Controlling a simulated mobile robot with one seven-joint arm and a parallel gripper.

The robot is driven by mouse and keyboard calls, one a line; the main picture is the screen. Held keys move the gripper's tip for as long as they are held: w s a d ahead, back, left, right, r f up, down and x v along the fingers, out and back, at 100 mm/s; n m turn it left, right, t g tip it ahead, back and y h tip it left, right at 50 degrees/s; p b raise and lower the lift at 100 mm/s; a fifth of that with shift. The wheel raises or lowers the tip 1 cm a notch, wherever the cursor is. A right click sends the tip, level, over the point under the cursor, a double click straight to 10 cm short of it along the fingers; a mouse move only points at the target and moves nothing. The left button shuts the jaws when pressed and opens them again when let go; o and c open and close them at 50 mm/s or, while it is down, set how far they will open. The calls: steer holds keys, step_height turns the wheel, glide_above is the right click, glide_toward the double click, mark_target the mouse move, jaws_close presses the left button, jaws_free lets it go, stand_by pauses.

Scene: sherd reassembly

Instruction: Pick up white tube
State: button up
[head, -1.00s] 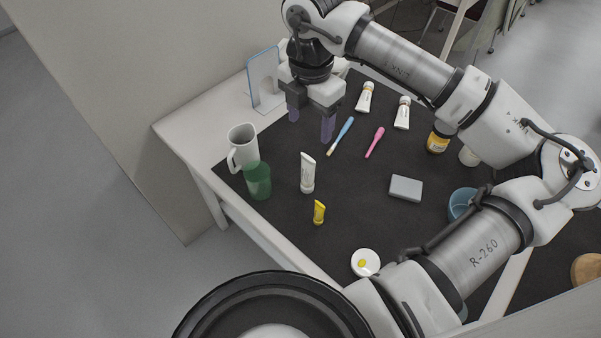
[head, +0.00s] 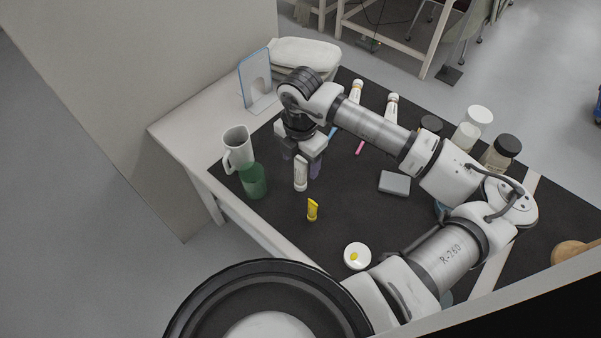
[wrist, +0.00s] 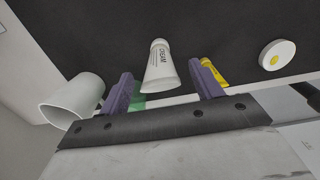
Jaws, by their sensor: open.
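A white tube (head: 301,174) stands on the dark mat below my gripper; its lettering "CREAM" shows in the wrist view (wrist: 160,66). My gripper (head: 301,163) is open and points down at it. In the wrist view the tube appears between the two purple fingers (wrist: 163,86), with space on both sides. I cannot tell how far down its length the fingertips reach. Two more white tubes, one (head: 357,91) and another (head: 391,106), are at the back of the mat.
A white pitcher (head: 238,148) and a green cup (head: 254,182) stand to the left. A grey block (head: 394,183) and several jars are to the right.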

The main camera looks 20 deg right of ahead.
steer(key=c, duration=1.1)
steer(key=shift+o, duration=0.2)
step_height(320, 180, up, 20)
steer(key=b, duration=0.4)
